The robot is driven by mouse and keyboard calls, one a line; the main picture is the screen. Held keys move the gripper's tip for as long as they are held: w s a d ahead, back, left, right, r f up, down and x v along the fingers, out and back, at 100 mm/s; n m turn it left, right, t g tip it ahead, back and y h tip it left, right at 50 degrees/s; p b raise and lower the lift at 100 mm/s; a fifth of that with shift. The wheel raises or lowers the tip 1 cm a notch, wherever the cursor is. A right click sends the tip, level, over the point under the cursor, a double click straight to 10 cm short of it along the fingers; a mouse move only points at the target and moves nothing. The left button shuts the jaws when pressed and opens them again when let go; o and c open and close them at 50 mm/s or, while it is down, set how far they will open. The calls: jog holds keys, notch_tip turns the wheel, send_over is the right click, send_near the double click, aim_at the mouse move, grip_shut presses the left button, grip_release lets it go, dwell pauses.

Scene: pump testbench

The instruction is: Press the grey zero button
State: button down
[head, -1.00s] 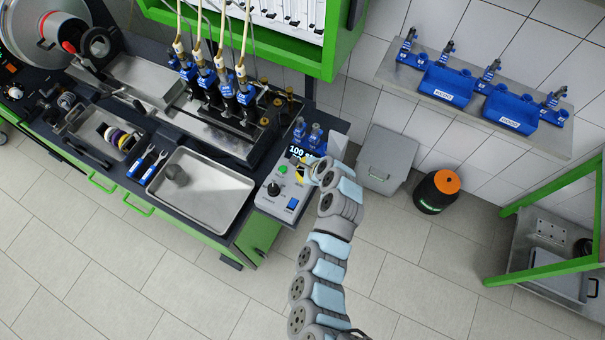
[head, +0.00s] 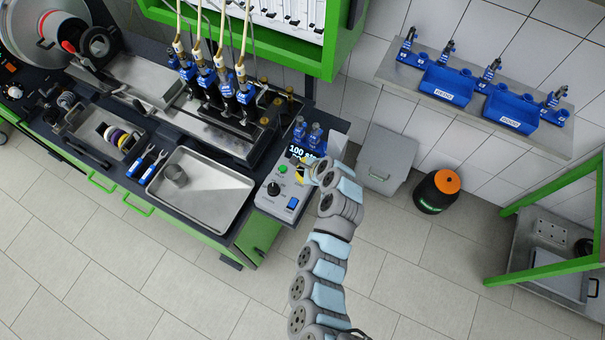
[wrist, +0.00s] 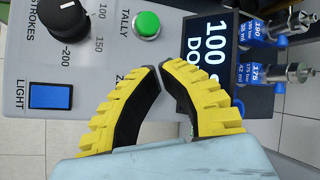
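The control panel (head: 268,203) is a light grey box at the bench's right end. My gripper (wrist: 160,69) has yellow ribbed fingers with black pads, and its tips meet over the panel with nothing seen between them. In the head view my gripper (head: 303,173) is over the panel's right part, partly hidden by my wrist. The grey zero button cannot be made out. Only a "Z" of a label shows beside the left finger in the wrist view, and the fingers cover the area next to it. Whether the tips touch the panel cannot be told.
The panel also has a green tally button (wrist: 147,24), a black strokes knob (wrist: 65,17), a blue light button (wrist: 50,95) and a display (wrist: 207,50) reading 100. Blue fittings (wrist: 262,75) stand beside the display. A metal tray (head: 222,205) lies left of the panel.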

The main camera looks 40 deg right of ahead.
jog(key=shift+f, duration=0.25)
jog(key=shift+f+b, duration=0.45)
jog(key=shift+f, duration=0.05)
dwell(0.9)
dwell(0.4)
jog(key=shift+r+p, duration=0.5)
jog(key=shift+r, duration=0.4)
jog(key=shift+r, duration=0.15)
jog(key=shift+r+p, duration=1.3)
jog(key=shift+r, duration=1.1)
